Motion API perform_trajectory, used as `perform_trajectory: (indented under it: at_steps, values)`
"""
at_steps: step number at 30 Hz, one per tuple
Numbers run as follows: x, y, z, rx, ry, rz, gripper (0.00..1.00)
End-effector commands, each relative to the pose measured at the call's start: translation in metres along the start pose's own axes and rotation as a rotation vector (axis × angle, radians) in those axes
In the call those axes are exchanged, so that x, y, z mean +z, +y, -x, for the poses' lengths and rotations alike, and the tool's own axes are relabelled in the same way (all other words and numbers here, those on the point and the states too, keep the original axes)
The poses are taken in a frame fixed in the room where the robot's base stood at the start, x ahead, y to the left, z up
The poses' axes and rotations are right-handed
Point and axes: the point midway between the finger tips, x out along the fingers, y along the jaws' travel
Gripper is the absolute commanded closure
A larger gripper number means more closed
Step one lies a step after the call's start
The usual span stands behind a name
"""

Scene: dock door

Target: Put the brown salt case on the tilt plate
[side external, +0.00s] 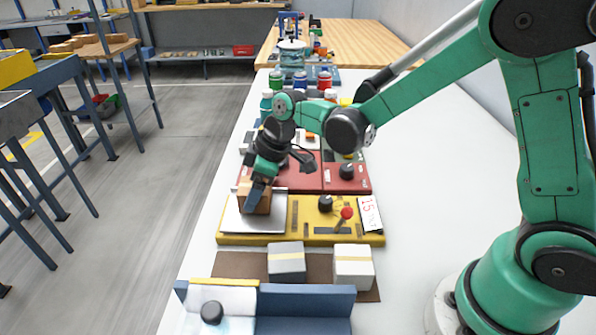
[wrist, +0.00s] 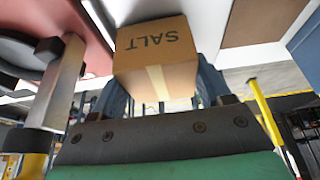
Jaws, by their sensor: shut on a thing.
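The brown salt case (side external: 262,204) is between the fingers of my gripper (side external: 256,192), over the silver tilt plate (side external: 254,225) at the left end of the yellow unit (side external: 305,237). I cannot tell whether the case touches the plate or hangs just above it. In the wrist view the case (wrist: 155,62) shows the word SALT and a pale tape strip, with my gripper's blue fingers (wrist: 160,92) on either side. My gripper is shut on the case and partly hides it in the side view.
In front, a grey case (side external: 287,262) and a white case (side external: 353,267) stand on a brown mat (side external: 236,265). Red units (side external: 309,172) lie behind.

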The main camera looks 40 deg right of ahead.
Motion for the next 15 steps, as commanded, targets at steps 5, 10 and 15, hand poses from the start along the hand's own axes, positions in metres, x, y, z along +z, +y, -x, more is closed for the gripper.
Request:
perform_trajectory:
  at_steps: [5,10,15]
  values:
    - [0.0006,0.0000,-0.0017,0.000,0.000,0.000,0.88]
    - [0.0010,0.0000,-0.0023,0.000,0.000,0.000,0.00]
    - [0.0009,0.0000,-0.0022,0.000,0.000,0.000,0.00]
